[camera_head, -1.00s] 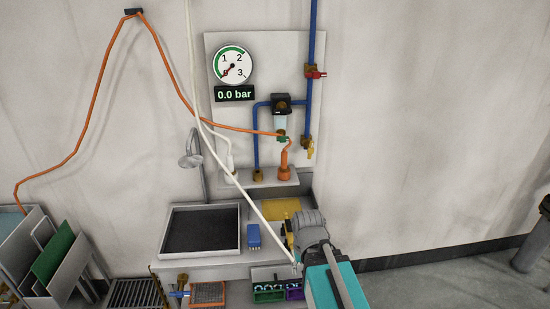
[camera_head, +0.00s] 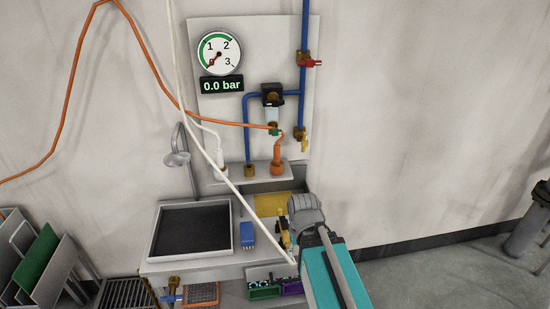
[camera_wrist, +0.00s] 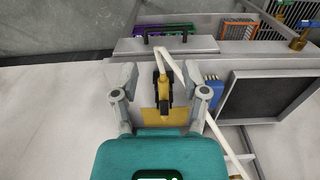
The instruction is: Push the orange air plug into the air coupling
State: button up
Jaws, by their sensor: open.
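The orange air plug (camera_head: 277,152) stands upright in an orange seat on the small wall shelf, with an orange hose at its top. What looks like the air coupling is a brass fitting (camera_head: 249,170) at the lower end of the blue pipe, just left of the plug and apart from it. My gripper (camera_wrist: 160,80) is open in the wrist view, its grey fingers spread wide. A yellow and black nozzle (camera_wrist: 163,90) on a white hose shows between the fingers; I cannot tell how far below them it is. The plug is not in the wrist view.
The pressure gauge (camera_head: 219,53) stands over a 0.0 bar display. A black-bottomed tray (camera_head: 151,247), a blue brush (camera_head: 247,237) and a yellow cloth (camera_head: 270,202) are on the bench. The white hose (camera_head: 233,185) crosses in front of the shelf. The wall at right is bare.

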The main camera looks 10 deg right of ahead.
jog(key=shift+o, duration=1.1)
jog(key=shift+w+a+f, duration=0.1)
jog(key=shift+w, duration=0.15)
jog(key=w+a+n+t+y+b, duration=0.3)
jog(key=w+a+y, duration=0.1)
jog(key=w, duration=0.5)
jog(key=t+b, duration=0.6)
jog(key=t, duration=0.9)
send_near(279, 149)
jog(key=shift+s+d+r+m, duration=0.1)
jog(key=shift+s+r+m, duration=0.05)
jog(key=shift+s, duration=0.45)
jog(key=shift+s+d+r+m, duration=0.1)
jog(key=shift+s+r+m, duration=0.1)
jog(key=shift+s, duration=0.35)
jog(key=shift+w+a, duration=0.1)
jog(key=shift+x, duration=4.15)
jog(key=shift+w+f, duration=0.1)
jog(key=shift+f, duration=0.05)
